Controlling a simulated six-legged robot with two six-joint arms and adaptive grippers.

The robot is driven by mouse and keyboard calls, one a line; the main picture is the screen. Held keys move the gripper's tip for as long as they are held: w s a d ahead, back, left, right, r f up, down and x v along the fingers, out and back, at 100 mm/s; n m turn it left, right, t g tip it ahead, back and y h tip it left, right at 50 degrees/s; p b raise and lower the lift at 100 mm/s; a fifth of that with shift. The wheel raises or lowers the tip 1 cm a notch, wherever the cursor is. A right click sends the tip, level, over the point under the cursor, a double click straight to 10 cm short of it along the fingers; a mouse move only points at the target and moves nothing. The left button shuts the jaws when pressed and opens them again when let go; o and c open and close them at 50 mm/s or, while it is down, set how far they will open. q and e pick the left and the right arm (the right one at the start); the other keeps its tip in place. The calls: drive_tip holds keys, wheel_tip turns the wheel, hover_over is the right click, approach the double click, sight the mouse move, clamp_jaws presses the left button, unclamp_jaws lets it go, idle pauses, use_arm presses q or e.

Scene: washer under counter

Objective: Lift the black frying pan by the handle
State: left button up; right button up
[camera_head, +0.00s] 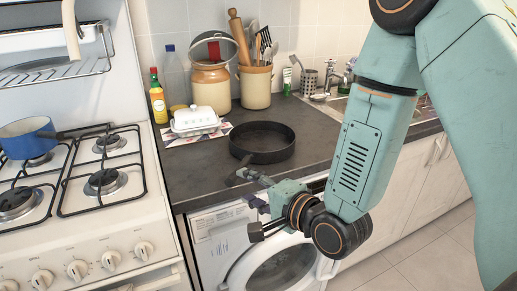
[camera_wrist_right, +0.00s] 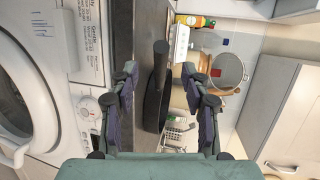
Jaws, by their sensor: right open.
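The black frying pan (camera_head: 264,156) sits flat on the dark counter, beside the white butter dish. In the head view its handle points toward the counter's front edge, partly hidden by my right gripper (camera_head: 249,202). In the right wrist view the handle (camera_wrist_right: 160,58) stands between the two spread fingers of my right gripper (camera_wrist_right: 159,76), with a gap on each side; the pan's side (camera_wrist_right: 154,108) shows beyond it. My right gripper is open, empty, at the counter's front edge above the washer. My left gripper is not in view.
A white stove (camera_head: 100,225) with a blue pot (camera_head: 28,138) stands at left. The butter dish (camera_head: 195,121), bottles, jar (camera_head: 212,88) and utensil crock (camera_head: 256,88) are behind the pan. The washer (camera_head: 275,262) is below the counter (camera_head: 190,175); the sink is at right.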

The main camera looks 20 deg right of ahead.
sight(236, 178)
drive_tip(key=shift+x, duration=2.8)
drive_tip(key=shift+d+r, duration=0.1)
drive_tip(key=shift+d, duration=0.2)
drive_tip(key=c, duration=0.3)
drive_tip(key=shift+a, duration=0.1)
drive_tip(key=c, duration=0.5)
clamp_jaws()
drive_tip(key=shift+w+r, duration=0.1)
